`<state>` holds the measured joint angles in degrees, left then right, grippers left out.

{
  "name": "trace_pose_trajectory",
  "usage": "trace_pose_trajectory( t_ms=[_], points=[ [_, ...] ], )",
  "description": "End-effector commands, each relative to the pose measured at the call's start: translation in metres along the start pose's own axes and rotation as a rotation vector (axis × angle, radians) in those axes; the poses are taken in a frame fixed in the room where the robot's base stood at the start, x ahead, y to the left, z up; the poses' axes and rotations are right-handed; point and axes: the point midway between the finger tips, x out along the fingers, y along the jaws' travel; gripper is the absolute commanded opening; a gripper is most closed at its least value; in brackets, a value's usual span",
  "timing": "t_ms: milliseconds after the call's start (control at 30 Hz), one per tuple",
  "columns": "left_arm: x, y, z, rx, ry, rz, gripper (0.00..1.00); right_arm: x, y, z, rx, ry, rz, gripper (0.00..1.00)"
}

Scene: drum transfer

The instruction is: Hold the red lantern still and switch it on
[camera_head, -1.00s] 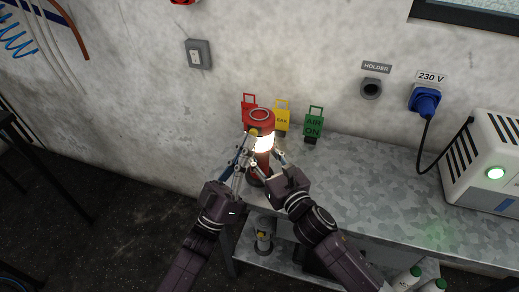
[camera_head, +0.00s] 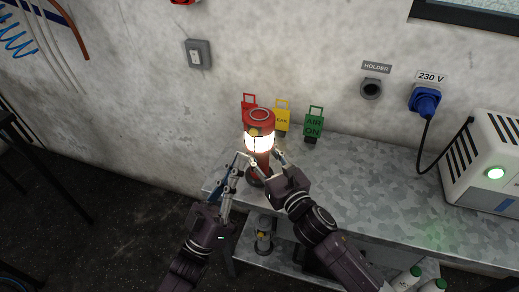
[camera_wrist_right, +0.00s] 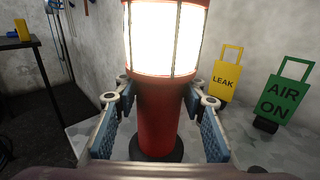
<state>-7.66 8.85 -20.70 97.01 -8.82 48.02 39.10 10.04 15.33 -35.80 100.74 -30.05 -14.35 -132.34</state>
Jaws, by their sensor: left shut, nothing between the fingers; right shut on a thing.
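The red lantern (camera_head: 259,118) stands upright near the left end of the metal bench, and its lamp section glows white. My right gripper (camera_head: 268,162) is shut on the lantern's red lower body, which also shows in the right wrist view (camera_wrist_right: 160,115) between the two padded fingers.
Red, yellow (camera_head: 282,116) and green (camera_head: 313,122) tags stand behind the lantern near the wall. The metal bench (camera_head: 370,175) is clear to the right up to a white machine (camera_head: 485,165). Another lantern-like object (camera_head: 264,238) sits on the lower shelf.

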Motion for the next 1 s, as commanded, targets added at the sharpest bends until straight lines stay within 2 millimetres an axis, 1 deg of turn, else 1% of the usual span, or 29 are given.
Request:
trace_pose_trajectory(
  t_ms=[333, 367, 533, 833, 933, 1000],
  points=[
    [0.0, 0.0, 0.0, 0.0, 0.0, 0.0, 0.0, 0.0, 0.0, -0.001, 0.001, 0.001, 0.0, 0.0],
    [0.0, 0.0, 0.0, 0.0, 0.0, 0.0, 0.0, 0.0, 0.0, -0.001, 0.001, 0.001, 0.0, 0.4],
    [0.0, 0.0, 0.0, 0.0, 0.001, 0.0, 0.0, 0.0, 0.0, -0.001, 0.0, 0.001, 0.0, 0.58],
    [0.0, 0.0, 0.0, 0.0, 0.001, 0.0, 0.0, -0.002, 0.0, -0.001, 0.0, 0.001, 0.0, 0.58],
    [0.0, 0.0, 0.0, 0.0, 0.001, 0.0, 0.0, -0.009, -0.001, -0.001, -0.002, 0.001, 0.0, 0.58],
    [0.0, 0.0, 0.0, 0.0, 0.0, 0.0, 0.0, -0.02, 0.0, -0.002, 0.0, 0.002, 0.0, 0.58]
  ],
)
